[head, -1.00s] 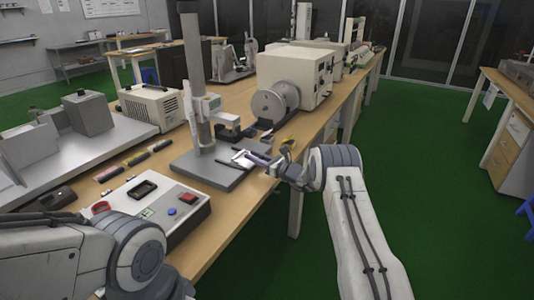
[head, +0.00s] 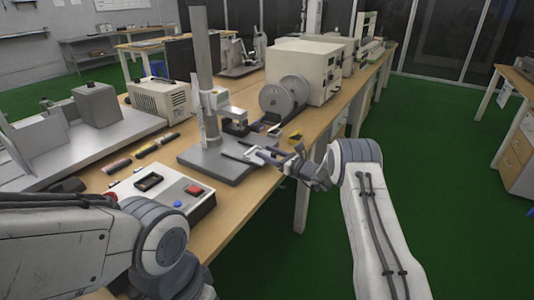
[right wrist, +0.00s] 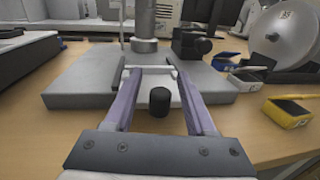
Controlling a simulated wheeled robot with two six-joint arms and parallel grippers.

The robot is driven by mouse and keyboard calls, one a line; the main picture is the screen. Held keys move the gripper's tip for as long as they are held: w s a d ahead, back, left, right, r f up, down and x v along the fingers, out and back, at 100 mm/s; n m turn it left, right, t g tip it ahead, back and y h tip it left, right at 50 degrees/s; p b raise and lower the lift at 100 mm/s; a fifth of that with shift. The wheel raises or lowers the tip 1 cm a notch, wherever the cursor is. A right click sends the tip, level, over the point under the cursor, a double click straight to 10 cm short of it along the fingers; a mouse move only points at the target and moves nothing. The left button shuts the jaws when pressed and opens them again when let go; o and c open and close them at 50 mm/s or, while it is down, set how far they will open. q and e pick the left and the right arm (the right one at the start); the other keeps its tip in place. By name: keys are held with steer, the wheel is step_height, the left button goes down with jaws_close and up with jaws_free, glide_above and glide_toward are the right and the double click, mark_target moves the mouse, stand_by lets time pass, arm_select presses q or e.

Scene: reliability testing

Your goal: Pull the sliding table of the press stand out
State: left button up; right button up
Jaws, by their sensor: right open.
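The press stand has a flat grey base (head: 205,160) and a tall grey column (head: 203,65) on the bench. Its base also shows in the right wrist view (right wrist: 80,88). My right gripper (head: 262,154) is at the front right edge of the base. In the right wrist view its purple fingers (right wrist: 158,88) are open, with a short black knob (right wrist: 160,102) between them and visible gaps on both sides. A thin pale bar (right wrist: 150,68) lies across near the fingertips. The sliding table's exact outline is hard to tell. My left gripper is out of view.
A control box (head: 165,192) with red and blue buttons stands near the bench's front. A large machine with a round disc (head: 280,98) stands behind the stand. A yellow-and-black block (right wrist: 287,112) lies to the right of the base. Green floor is free beyond the bench edge.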

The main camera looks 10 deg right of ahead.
steer(key=v, duration=1)
steer(key=shift+d, duration=0.1)
